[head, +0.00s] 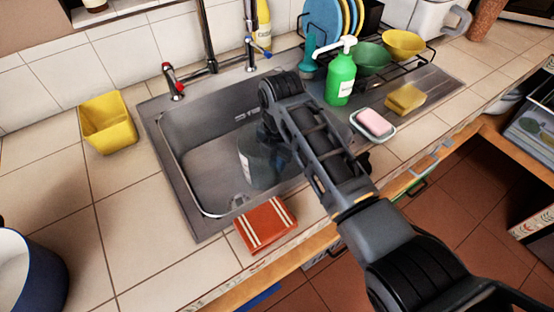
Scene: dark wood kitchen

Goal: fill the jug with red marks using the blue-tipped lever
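A clear jug-like container (258,163) stands in the sink, largely covered by my arm. I cannot make out red marks on it. The blue-tipped lever (257,47) sits right of the tap, behind the sink. The tall metal tap (207,40) rises between it and a red-tipped lever (172,82). My arm reaches in from the lower right over the sink (190,205) and bends downward near its middle. My gripper is hidden behind the arm, so its fingers and hold on anything cannot be seen.
A yellow tub (107,122) stands left of the sink. A red striped cloth (265,225) lies at its front edge. To the right are a green soap bottle (340,77), a pink soap (374,123) on a dish, a sponge (405,98) and a dish rack. The left counter is mostly clear.

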